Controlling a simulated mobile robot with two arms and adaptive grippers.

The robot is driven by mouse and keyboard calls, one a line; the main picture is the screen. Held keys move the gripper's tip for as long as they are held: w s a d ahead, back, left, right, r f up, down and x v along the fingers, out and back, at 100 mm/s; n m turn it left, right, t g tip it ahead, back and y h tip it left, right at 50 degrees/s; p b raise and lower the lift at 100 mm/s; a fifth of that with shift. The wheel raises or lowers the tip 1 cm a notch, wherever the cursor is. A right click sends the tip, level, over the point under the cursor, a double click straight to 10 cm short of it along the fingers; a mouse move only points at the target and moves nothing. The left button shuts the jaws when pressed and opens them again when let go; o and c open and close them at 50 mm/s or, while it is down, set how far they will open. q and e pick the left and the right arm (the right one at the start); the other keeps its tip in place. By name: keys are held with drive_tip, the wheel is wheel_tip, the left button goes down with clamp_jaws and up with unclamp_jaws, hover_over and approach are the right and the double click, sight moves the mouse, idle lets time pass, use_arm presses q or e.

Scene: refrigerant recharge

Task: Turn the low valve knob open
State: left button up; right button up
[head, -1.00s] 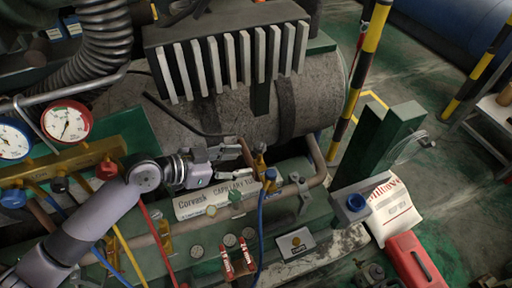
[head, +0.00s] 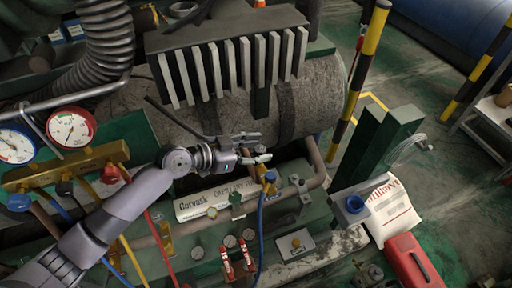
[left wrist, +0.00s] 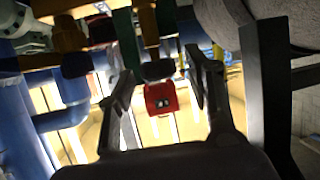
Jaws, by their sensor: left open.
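The brass gauge manifold (head: 70,166) is at the left of the head view. A blue knob (head: 18,202) is at its left end, a black knob (head: 64,188) in the middle and a red knob (head: 110,174) at its right. My left gripper (head: 262,148) is open and apart from these knobs, pointing right, near an upright brass fitting with a blue cap (head: 270,177). In the left wrist view, the open fingers (left wrist: 162,85) frame a red block-like part (left wrist: 161,99); I cannot tell its distance. My right gripper is out of view.
A finned block (head: 235,65) and a grey cylinder (head: 312,100) stand behind my left gripper. A green post (head: 385,145), white bag (head: 388,212) and red box (head: 410,262) are at the right.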

use_arm(q)
drive_tip(key=shift+c, duration=0.5)
clamp_jaws()
drive_tip(key=shift+r+p, duration=0.15)
drive_tip(key=shift+p, duration=0.3)
drive_tip(key=n+t+y+p, duration=0.1)
drive_tip(key=p, duration=0.3)
drive_tip(key=n+t+y+p, duration=0.1)
drive_tip(key=n+p, duration=0.1)
drive_tip(key=p, duration=0.2)
drive_tip(key=n+t+y+p, duration=0.1)
drive_tip(key=t+p, duration=0.1)
drive_tip(key=p, duration=0.2)
drive_tip(key=shift+s+d+r+n+y, duration=0.15)
drive_tip(key=shift+s+d+n+y, duration=0.15)
drive_tip(key=shift+n+y, duration=0.1)
drive_tip(key=shift+f+n+t+y+p, duration=0.25)
drive_tip(key=shift+n+t+y+p, duration=0.35)
drive_tip(key=shift+p, duration=0.65)
drive_tip(key=shift+a, duration=0.1)
drive_tip(key=shift+o, duration=0.5)
unclamp_jaws()
